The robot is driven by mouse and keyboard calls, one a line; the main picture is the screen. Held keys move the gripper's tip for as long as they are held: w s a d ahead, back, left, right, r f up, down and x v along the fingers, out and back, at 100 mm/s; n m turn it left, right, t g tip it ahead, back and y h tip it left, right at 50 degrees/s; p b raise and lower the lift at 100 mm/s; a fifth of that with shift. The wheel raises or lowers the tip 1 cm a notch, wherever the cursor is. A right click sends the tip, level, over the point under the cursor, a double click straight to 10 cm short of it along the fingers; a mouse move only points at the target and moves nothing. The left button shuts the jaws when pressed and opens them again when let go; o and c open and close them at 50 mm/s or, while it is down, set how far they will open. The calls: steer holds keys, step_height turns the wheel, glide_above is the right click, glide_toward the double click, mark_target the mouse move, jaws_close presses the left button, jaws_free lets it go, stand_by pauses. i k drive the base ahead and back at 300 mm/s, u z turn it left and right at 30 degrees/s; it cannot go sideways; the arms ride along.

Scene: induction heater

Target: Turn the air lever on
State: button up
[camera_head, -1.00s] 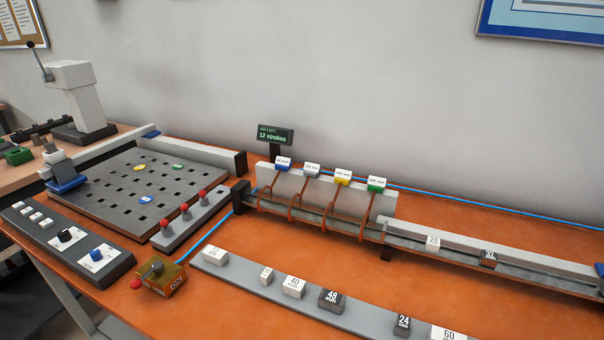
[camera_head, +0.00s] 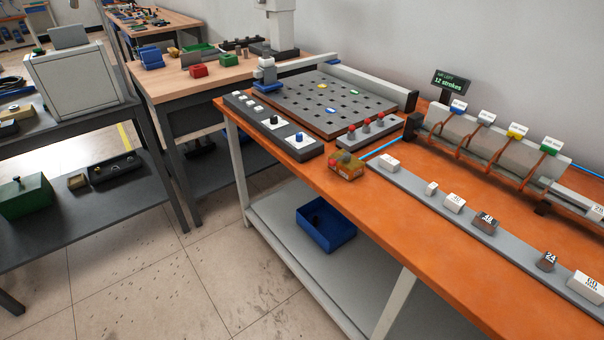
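The air lever's small brass-coloured valve box (camera_head: 347,170) sits at the front left of the orange bench (camera_head: 415,225). A red knob (camera_head: 345,157) shows on top of it; the lever's exact angle is too small to tell. A blue air line (camera_head: 384,148) runs from behind the box toward the black block at the rail. The display (camera_head: 452,83) on a post reads "12 strokes" under a smaller line. My gripper is not in view.
A grey control panel (camera_head: 272,124) with knobs lies left of the box, with a perforated plate (camera_head: 325,102) behind. A strip of red-knobbed levers (camera_head: 366,130) stands behind the box. A grey rail (camera_head: 430,192) with labelled blocks runs rightward. Floor (camera_head: 165,270) is clear on the left.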

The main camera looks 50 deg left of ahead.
mark_target(346, 156)
steer(key=z, duration=0.05)
steer(key=k, duration=0.4)
steer(key=u, duration=0.95)
steer(key=i, duration=0.75)
steer(key=u, duration=0.55)
steer(key=k, duration=0.65)
steer(key=u, duration=0.6)
steer(key=i, duration=1.5)
steer(key=z, duration=0.35)
